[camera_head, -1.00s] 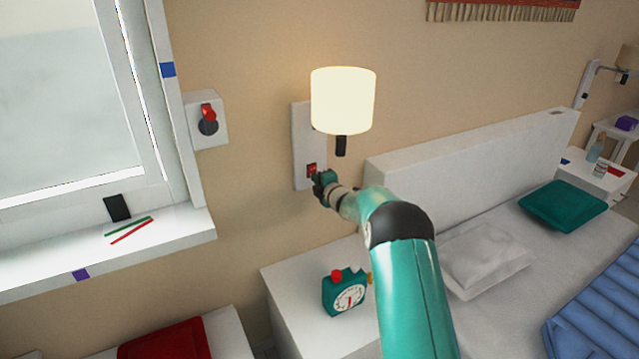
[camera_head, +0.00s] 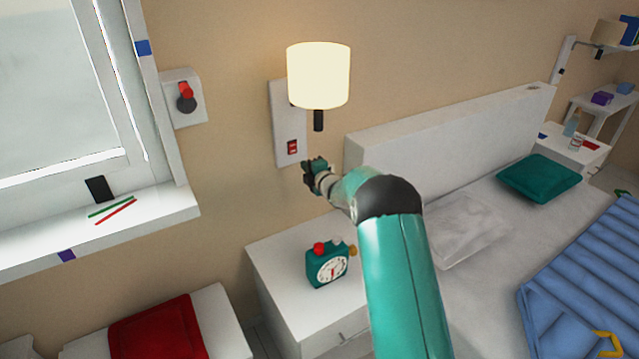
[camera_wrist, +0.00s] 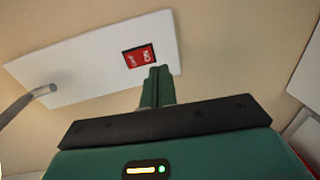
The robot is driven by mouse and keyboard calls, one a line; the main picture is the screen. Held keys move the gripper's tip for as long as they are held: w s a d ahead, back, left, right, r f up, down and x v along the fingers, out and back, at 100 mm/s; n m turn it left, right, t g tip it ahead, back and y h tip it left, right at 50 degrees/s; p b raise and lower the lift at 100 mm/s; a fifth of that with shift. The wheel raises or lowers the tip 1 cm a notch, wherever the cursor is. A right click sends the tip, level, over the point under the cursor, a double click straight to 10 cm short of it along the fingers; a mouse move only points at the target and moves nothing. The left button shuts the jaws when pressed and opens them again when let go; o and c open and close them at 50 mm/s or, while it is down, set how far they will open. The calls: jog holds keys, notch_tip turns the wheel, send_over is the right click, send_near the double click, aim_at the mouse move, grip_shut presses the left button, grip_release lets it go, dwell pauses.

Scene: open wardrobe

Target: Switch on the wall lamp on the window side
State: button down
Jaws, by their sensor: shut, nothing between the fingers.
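The window-side wall lamp (camera_head: 318,76) has a glowing, cream-yellow shade in the head view. Its white wall plate (camera_head: 284,110) carries a red rocker switch (camera_head: 292,147) near the bottom. The switch shows larger in the wrist view (camera_wrist: 138,60), with lettering too blurred to read surely. My gripper (camera_head: 311,165) is shut and empty, just below and right of the switch in the head view, apart from it. In the wrist view its green fingers (camera_wrist: 157,80) are together, close to the switch.
A white nightstand (camera_head: 275,265) with a teal alarm clock (camera_head: 327,268) stands below my arm. The headboard (camera_head: 440,130) is to the right. A wall box with a red knob (camera_head: 185,98) is left, by the window.

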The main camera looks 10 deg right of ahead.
jog(key=f+v, duration=0.1)
jog(key=v, duration=0.6)
jog(key=shift+s+f, duration=0.15)
jog(key=shift+s, duration=0.3)
jog(key=s+d+r+m+g+h, duration=0.25)
jog(key=s+r+m+h, duration=0.35)
jog(key=s+r+m, duration=0.8)
jog(key=s+a+r+m+g, duration=0.1)
jog(key=s+a+m+g, duration=0.1)
jog(key=s, duration=1)
jog(key=s+a+r+m+g, duration=0.1)
jog(key=s+m+g, duration=0.2)
jog(key=s, duration=0.9)
jog(key=s+a+r+m+g, duration=0.1)
jog(key=s+a+m+g, duration=0.1)
jog(key=s, duration=1.1)
jog(key=shift+a+m+g+y, duration=0.3)
jog(key=shift+a+g+y, duration=0.05)
jog(key=shift+a+y, duration=0.05)
